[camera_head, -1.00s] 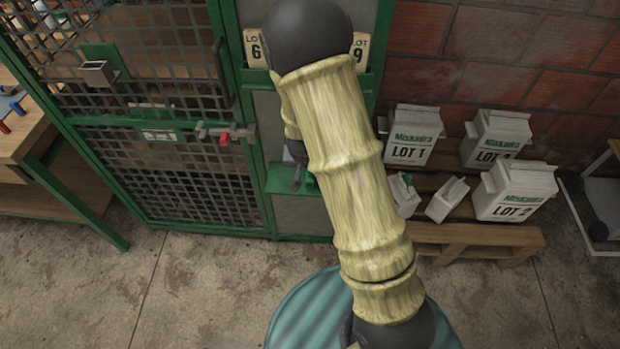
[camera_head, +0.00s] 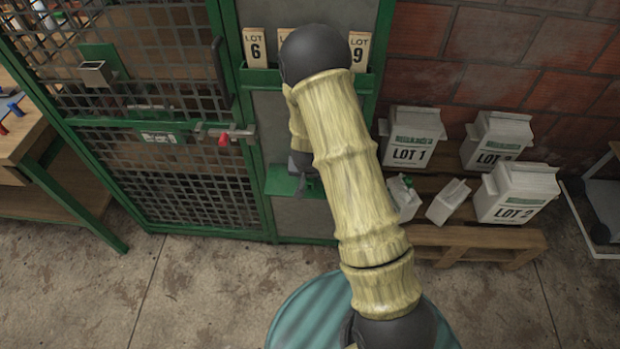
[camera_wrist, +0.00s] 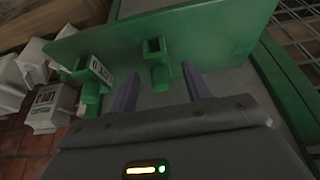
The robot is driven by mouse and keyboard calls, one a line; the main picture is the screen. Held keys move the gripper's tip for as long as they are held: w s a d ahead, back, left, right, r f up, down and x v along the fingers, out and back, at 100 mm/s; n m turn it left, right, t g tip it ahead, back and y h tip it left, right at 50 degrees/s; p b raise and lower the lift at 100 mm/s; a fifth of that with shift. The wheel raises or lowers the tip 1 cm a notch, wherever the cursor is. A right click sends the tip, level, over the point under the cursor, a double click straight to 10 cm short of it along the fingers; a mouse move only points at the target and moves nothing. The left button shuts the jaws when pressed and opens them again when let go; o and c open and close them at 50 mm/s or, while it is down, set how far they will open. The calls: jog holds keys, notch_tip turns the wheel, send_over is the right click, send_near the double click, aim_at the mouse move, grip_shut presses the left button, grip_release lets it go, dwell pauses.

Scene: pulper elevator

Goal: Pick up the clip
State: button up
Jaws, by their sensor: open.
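In the wrist view a small green clip-like piece (camera_wrist: 157,62) stands against the green shelf (camera_wrist: 215,25), just beyond and between my fingertips. A second green piece (camera_wrist: 90,92) with a printed white card lies to its left, outside my fingers. I cannot tell for sure which of them is the clip. My gripper (camera_wrist: 160,88) is open, with its two dark fingers apart and nothing visibly held between them. In the head view my gripper (camera_head: 302,163) is at the green shelf (camera_head: 280,180), mostly hidden by my arm. The green pieces cannot be made out there.
A green mesh door (camera_head: 160,140) with a red-handled latch (camera_head: 224,139) is left of the shelf. Lot cards (camera_head: 255,47) stand in a rack above.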

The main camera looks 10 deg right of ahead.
jog(key=shift+x, duration=1.1)
jog(key=c, duration=1)
jog(key=shift+c, duration=0.2)
jog(key=shift+r, duration=0.1)
notch_tip(320, 180, up, 10)
jog(key=shift+a+f+p, duration=0.1)
jog(key=shift+p, duration=0.6)
jog(key=shift+s, duration=0.15)
